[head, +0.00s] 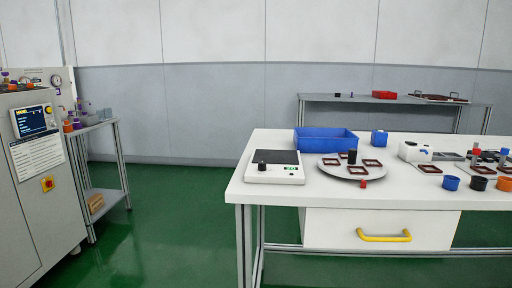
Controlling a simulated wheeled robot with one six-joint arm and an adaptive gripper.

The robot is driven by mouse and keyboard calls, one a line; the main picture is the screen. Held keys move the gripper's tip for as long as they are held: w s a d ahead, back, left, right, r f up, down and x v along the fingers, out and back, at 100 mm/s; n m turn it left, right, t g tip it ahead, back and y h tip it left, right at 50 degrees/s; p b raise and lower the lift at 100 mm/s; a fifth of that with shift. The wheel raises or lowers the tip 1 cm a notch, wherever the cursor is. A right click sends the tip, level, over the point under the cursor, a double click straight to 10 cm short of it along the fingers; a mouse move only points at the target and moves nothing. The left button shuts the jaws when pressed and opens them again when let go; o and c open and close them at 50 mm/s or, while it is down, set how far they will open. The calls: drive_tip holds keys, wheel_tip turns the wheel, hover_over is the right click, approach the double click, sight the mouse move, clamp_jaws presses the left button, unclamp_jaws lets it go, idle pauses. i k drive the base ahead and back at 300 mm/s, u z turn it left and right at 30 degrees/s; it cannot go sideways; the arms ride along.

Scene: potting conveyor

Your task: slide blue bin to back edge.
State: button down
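A large open blue bin (326,141) sits on the white table (258,202), at its far side toward the left. Its back wall is close to the table's back edge; the exact gap is hard to tell from here. A scale-like white device (275,177) stands just in front of the bin, at the left. A round grey turntable (338,173) is in front and to the right of it. My gripper is not in view.
Blue (451,183), black and orange cups stand at the table's right front. A white drawer with a yellow handle (384,236) is below. A grey machine (30,190) and shelf stand left. Green floor (175,215) lies open between. A back bench carries a red bin (384,95).

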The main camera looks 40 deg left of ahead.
sight(322, 141)
drive_tip(key=u, duration=1.1)
drive_tip(key=i, duration=0.25)
